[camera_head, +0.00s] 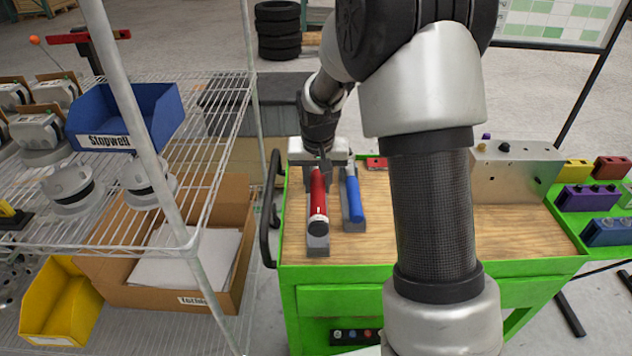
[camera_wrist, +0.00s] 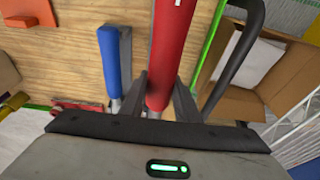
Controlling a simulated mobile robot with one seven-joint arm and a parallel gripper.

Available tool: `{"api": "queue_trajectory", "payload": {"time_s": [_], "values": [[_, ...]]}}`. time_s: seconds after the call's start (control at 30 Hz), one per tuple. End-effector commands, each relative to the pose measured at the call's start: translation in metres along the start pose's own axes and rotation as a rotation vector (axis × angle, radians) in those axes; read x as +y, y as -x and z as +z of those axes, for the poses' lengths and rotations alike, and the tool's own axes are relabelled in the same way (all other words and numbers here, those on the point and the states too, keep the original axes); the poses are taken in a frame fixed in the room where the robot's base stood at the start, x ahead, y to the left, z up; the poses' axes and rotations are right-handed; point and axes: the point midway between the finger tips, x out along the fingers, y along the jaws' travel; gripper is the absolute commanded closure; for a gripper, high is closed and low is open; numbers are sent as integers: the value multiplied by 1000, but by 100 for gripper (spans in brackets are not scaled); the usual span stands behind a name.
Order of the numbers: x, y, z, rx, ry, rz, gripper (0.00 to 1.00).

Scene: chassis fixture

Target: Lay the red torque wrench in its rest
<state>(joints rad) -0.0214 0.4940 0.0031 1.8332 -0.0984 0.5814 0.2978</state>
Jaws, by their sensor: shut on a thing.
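The red torque wrench (camera_head: 318,196) is above a grey rest (camera_head: 317,245) at the left of the green cart's wooden top. In the wrist view, the red wrench (camera_wrist: 170,45) runs between the two dark fingers of my gripper (camera_wrist: 160,95). A blue wrench (camera_head: 354,197) lies in a second grey rest just to the right; it also shows in the wrist view (camera_wrist: 114,62).
A black cart handle (camera_head: 270,210) stands at the left edge. A wire shelf (camera_head: 205,160) with bins is farther left. A metal box (camera_head: 515,172) is at the right back of the cart. The wooden top (camera_head: 350,250) is bare in front of the rests.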

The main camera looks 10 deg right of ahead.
Motion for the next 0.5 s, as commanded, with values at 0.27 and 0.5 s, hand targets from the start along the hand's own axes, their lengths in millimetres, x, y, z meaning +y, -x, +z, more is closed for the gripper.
{"api": "queue_trajectory", "payload": {"time_s": [0.27, 0.5], "values": [[0, -15, 2, 4, 0, -1, 100], [0, -35, 7, 5, 0, -1, 100]]}}
